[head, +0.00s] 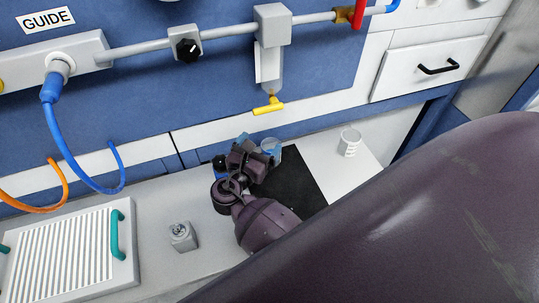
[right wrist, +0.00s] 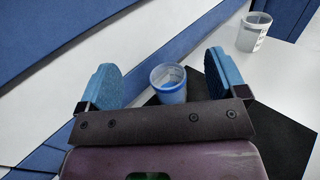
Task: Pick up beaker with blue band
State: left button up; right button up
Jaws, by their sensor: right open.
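The beaker with the blue band (head: 271,147) stands upright on a black mat on the counter, just beyond my right gripper (head: 256,148). In the right wrist view the same beaker (right wrist: 169,92) shows between and beyond the two blue fingers of my right gripper (right wrist: 165,75). The fingers are wide apart, with nothing held. The gripper's crossbar hides the beaker's lower edge. A second clear beaker (head: 350,142) with dark markings stands to the right on the white counter, also seen in the right wrist view (right wrist: 253,32). My left gripper is out of view.
The black mat (head: 297,186) lies partly under my arm. A yellow-handled valve (head: 268,105) hangs from the pipe above the beaker. A small metal block (head: 183,236) and a ribbed plate with teal handles (head: 128,272) are at left. The blue wall rises close behind.

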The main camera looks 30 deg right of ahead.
send_near(267, 153)
jog(key=b+x, duration=0.1)
jog(key=x, duration=0.4)
jog(key=shift+w+d+r, duration=0.1)
jog(key=shift+d, duration=0.1)
jog(key=x, duration=0.7)
jog(key=shift+w+d+p, duration=0.2)
jog(key=shift+p, duration=0.2)
jog(key=c, duration=1.3)
jog(key=shift+r, duration=0.15)
